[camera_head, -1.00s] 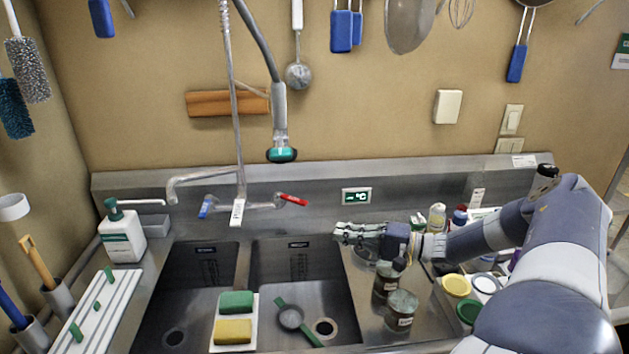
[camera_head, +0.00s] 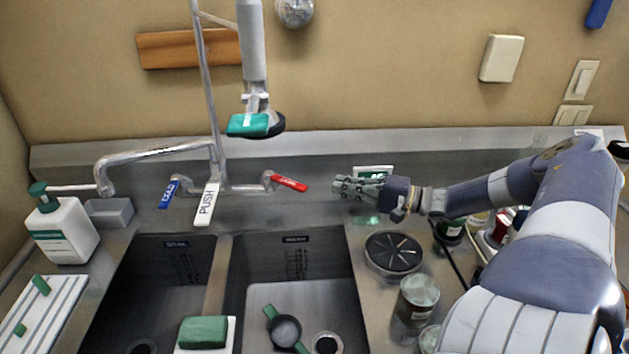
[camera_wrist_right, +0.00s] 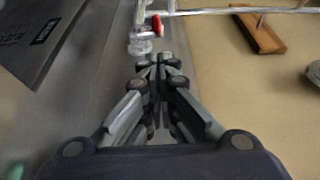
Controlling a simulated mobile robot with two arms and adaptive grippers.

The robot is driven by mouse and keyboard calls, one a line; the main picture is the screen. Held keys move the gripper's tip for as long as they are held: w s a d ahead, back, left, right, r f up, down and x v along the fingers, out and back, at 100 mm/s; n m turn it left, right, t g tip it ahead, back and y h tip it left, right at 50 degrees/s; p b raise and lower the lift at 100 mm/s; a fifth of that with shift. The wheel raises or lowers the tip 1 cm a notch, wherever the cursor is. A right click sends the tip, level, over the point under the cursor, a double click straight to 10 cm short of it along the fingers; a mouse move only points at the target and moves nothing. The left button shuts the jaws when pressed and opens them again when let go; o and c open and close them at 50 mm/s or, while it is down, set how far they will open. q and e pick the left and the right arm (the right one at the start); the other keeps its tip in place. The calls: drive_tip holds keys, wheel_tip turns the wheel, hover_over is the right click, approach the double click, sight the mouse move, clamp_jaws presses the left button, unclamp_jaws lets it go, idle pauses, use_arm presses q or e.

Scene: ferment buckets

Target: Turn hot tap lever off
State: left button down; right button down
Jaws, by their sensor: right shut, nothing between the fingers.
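The hot tap lever (camera_head: 289,183) is red and sticks out to the right from the faucet on the back wall of the sink, its tip slightly lower. It also shows in the right wrist view (camera_wrist_right: 157,25), just beyond my fingertips. My right gripper (camera_head: 338,187) is shut and empty, to the right of the lever at about its height, with a gap between them. Its closed fingers (camera_wrist_right: 158,62) point toward the tap in the right wrist view. The blue cold lever (camera_head: 169,194) is on the faucet's left side. My left gripper is not in view.
A white PUSH lever (camera_head: 207,204) hangs between the tap levers. A spray head (camera_head: 255,123) hangs above. A small display (camera_head: 373,173) is behind my right gripper. Cans and a round black-topped item (camera_head: 394,252) stand below my right arm. Two basins lie in front.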

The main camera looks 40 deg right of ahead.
sight(284, 181)
drive_tip(key=b+x, duration=0.6)
drive_tip(key=x, duration=0.2)
drive_tip(key=shift+d, duration=0.1)
idle(0.3)
